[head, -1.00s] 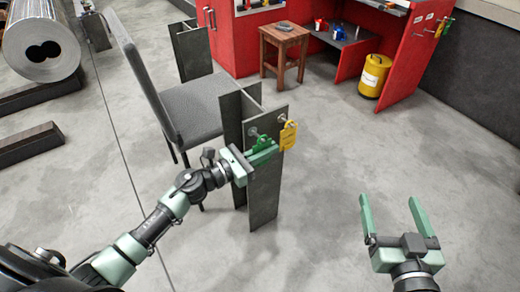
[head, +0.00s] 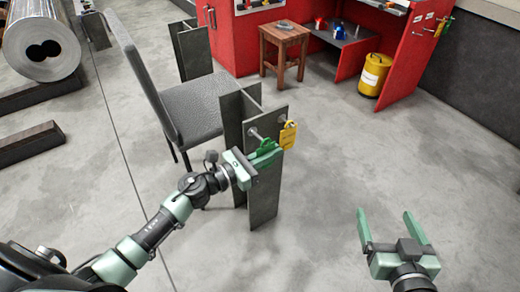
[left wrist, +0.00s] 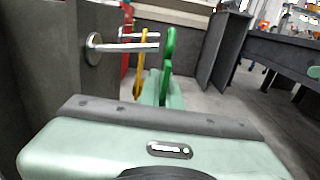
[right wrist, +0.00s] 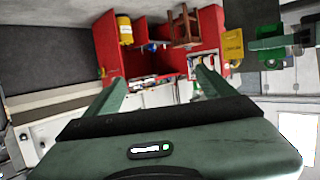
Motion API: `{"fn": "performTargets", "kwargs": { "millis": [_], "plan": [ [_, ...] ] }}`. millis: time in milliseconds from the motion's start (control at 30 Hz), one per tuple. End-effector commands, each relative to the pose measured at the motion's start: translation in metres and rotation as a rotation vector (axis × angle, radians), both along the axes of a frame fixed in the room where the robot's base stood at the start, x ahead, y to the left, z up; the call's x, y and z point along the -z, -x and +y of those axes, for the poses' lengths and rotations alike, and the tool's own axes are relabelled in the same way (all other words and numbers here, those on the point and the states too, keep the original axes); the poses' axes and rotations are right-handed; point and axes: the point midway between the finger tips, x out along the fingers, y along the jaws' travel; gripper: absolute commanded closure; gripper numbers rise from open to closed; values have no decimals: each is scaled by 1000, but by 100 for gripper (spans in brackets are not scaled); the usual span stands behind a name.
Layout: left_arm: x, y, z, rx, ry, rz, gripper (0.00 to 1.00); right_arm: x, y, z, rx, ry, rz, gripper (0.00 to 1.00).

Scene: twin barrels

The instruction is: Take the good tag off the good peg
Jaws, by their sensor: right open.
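The green tag (head: 267,146) is at the front of the dark steel post (head: 265,196), by the tip of the left peg (head: 254,133). My left gripper (head: 264,157) is shut on its lower part. In the left wrist view the green tag (left wrist: 169,50) stands upright between the fingers, close to the end of the near peg (left wrist: 125,47); I cannot tell whether the peg tip is still through its hole. A yellow tag (head: 288,135) hangs on the other peg, just right of it. My right gripper (head: 393,226) is open and empty over the floor, away from the post.
A grey chair (head: 195,108) stands directly behind the post. A wooden stool (head: 285,45), a red cabinet (head: 228,40) and a yellow drum (head: 374,74) are at the back. The floor (head: 325,200) between post and right gripper is clear.

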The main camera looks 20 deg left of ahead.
Motion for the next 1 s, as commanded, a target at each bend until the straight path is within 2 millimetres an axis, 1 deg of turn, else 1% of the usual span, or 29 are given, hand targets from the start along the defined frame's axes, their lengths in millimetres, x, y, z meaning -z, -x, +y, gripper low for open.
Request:
{"fn": "performTargets", "kwargs": {
  "millis": [400, 567, 633, 1000],
  "plan": [
    [-3, 4, -5, 0, 0, -1, 100, 14, 8, -4, 6, 18, 78, 15],
    [-3, 5, -7, 1, 1, -1, 100, 18, 10, -5, 6, 20, 94, 15],
    [-3, 8, -11, 2, 1, -1, 100, 19, 11, -6, 8, 25, 107, 15],
    [-3, 29, -37, 1, 1, 1, 100, 48, 34, -17, 22, 67, 285, 15]
  ]
}}
